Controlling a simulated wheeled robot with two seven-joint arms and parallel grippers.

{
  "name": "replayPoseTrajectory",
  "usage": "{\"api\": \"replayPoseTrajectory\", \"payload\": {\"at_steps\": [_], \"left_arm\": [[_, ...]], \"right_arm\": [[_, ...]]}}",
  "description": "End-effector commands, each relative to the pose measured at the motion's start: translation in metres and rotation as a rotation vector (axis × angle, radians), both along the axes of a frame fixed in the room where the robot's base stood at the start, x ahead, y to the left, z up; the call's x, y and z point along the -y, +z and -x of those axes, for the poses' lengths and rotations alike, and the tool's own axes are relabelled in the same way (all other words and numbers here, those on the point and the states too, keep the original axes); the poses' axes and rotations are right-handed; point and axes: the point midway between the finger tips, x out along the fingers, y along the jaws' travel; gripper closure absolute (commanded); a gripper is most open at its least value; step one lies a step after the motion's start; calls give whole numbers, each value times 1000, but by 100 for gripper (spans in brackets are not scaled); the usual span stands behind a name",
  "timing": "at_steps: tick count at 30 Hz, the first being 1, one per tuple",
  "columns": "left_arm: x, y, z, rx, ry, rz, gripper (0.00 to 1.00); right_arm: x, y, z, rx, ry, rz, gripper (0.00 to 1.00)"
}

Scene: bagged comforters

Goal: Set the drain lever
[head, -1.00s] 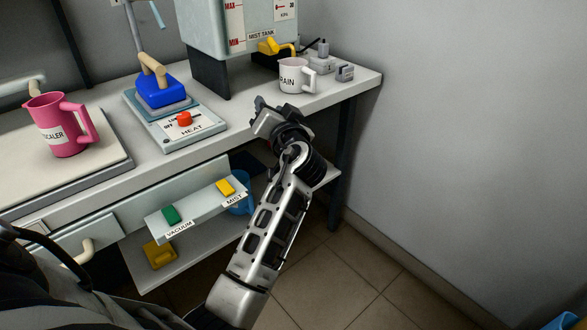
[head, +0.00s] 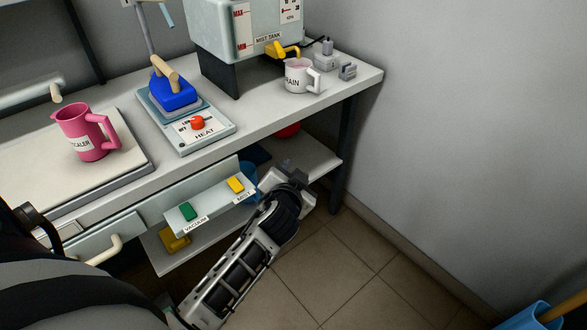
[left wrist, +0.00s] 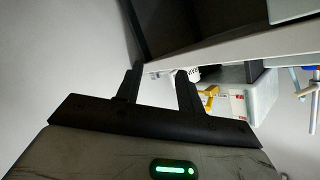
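The yellow drain lever (head: 285,50) sits on the front of the mist tank (head: 250,22), above a white mug marked DRAIN (head: 297,80). The lever also shows in the left wrist view (left wrist: 209,93), where the scene appears upside down and the mug (left wrist: 187,73) is partly hidden behind a finger. My left gripper (head: 287,174) is in front of the table, lower than its top and apart from the lever and mug. Its two fingers (left wrist: 158,88) stand apart with nothing between them. My right gripper is not in view.
The tabletop edge (head: 345,92) lies between my left gripper and the tank. A lower shelf (head: 318,163) and a panel with green and yellow switches (head: 212,198) are near the gripper. Grey blocks (head: 347,71) stand right of the mug. A heat unit (head: 205,133) and pink jug (head: 85,133) are left.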

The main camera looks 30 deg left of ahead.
Motion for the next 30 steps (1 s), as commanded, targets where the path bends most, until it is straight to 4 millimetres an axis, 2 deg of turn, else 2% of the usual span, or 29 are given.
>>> {"api": "replayPoseTrajectory", "payload": {"at_steps": [1, 5, 8, 9, 16, 18, 20, 23, 25, 27, 30], "left_arm": [[0, 0, 0, 0, -1, 0, 62], [0, 0, 0, 1, -1, 0, 62], [0, 4, 0, 1, 0, -1, 87], [0, 9, 0, 1, 0, -1, 98], [0, 55, 0, 0, 1, 0, 100], [1, 52, 2, -4, -3, 4, 100], [7, 41, 10, -18, -26, 26, 100], [31, 12, 44, -72, -105, 118, 100], [55, -8, 78, -118, -176, 218, 100], [79, -21, 113, -159, -239, 324, 100], [108, -30, 156, -204, -299, 463, 100]], "right_arm": [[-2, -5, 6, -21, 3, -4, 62], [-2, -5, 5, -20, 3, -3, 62], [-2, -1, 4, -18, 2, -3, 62], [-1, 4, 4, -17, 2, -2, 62], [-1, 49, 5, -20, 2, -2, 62], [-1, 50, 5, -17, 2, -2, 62], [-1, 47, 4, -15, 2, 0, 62], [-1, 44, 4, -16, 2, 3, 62], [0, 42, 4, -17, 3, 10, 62], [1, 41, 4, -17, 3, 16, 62], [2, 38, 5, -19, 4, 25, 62]]}}
